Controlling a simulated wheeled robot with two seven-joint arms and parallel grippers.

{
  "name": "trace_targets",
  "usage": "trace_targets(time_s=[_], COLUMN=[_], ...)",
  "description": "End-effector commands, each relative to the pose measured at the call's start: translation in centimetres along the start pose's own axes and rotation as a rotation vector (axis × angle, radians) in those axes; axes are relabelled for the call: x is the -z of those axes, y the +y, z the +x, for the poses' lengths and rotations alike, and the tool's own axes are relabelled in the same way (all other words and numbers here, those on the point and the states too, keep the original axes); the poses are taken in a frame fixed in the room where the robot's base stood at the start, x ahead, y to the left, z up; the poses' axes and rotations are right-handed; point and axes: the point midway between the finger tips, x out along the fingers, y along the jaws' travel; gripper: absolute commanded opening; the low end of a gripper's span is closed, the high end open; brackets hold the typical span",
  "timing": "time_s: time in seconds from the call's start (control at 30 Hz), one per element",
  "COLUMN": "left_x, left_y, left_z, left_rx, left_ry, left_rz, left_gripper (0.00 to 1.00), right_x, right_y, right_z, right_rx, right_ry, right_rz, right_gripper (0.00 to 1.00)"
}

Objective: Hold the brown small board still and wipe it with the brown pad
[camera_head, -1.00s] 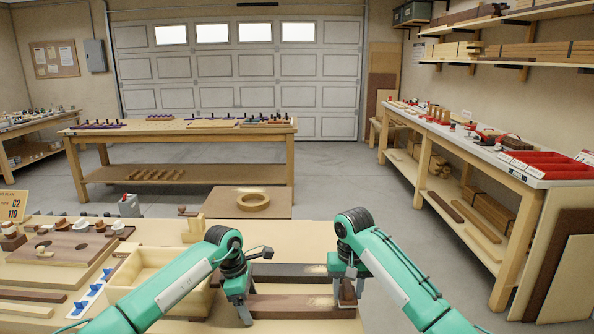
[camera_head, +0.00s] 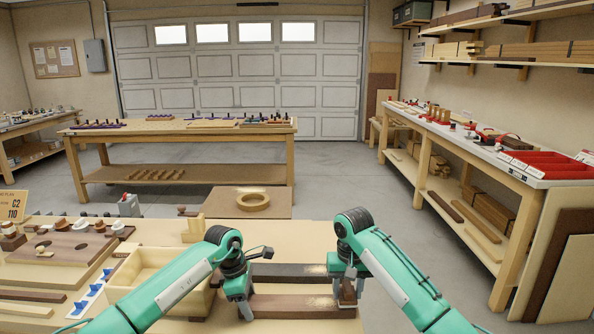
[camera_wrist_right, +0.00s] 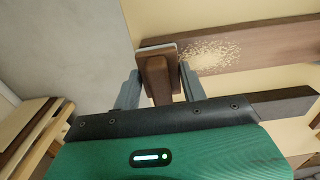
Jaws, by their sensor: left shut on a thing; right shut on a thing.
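The brown small board (camera_head: 285,306) lies on the near bench, with a pale dusty patch (camera_head: 319,302) toward its right end. My left gripper (camera_head: 246,309) is shut on the board's left end. My right gripper (camera_head: 347,291) is shut on the brown pad (camera_head: 348,297), at the right end of the board beside the patch. In the right wrist view the pad (camera_wrist_right: 157,75) sits between the fingers over the end of the board (camera_wrist_right: 265,43), and the patch is next to it. The pad's underside is hidden, so contact is hard to tell.
A darker board (camera_head: 285,273), also with a pale patch, lies just behind the brown one. An open wooden box (camera_head: 150,287) stands left of my left gripper. Blue holders (camera_head: 90,297) and a board with small parts (camera_head: 62,249) are further left.

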Motion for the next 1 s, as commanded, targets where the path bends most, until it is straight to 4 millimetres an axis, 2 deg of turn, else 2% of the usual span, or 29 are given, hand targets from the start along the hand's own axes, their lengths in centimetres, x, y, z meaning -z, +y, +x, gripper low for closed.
trace_targets(time_s=[1.0], left_x=[-0.01], left_y=[0.01], left_z=[-0.03], left_rx=[0.0], left_ry=[0.0], left_rz=[0.0], left_gripper=[0.34], right_x=[0.0], right_y=[-0.01], right_z=[0.8], right_rx=[0.0], right_ry=[0.0], right_rz=[0.0], right_gripper=[0.14])
